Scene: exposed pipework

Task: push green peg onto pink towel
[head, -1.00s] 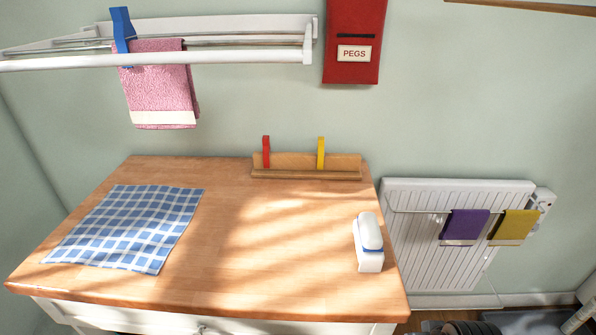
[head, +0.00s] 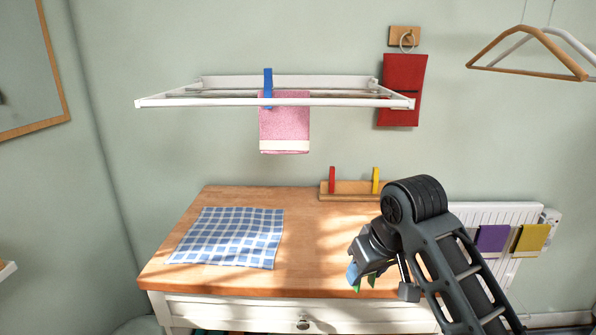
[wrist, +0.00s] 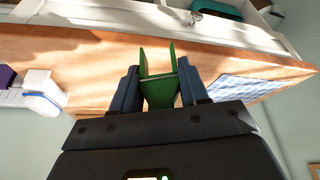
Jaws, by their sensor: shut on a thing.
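A pink towel (head: 284,125) hangs over the front rail of the white wall rack. A blue peg (head: 267,88) is on its left part. My gripper (head: 361,279) is over the right front part of the wooden table top, well below and to the right of the towel. It is shut on the green peg (wrist: 159,92), whose two prongs point away from the gripper in the wrist view. In the head view only a small part of the green peg (head: 371,283) shows under the gripper. The towel is not in the wrist view.
The white drying rack (head: 220,101) juts out over the table (head: 220,191). A checked cloth (head: 230,237) lies on the left of the table. A wooden holder (head: 352,196) with red and yellow pegs stands at the back. A white-blue object (wrist: 41,92) shows in the wrist view.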

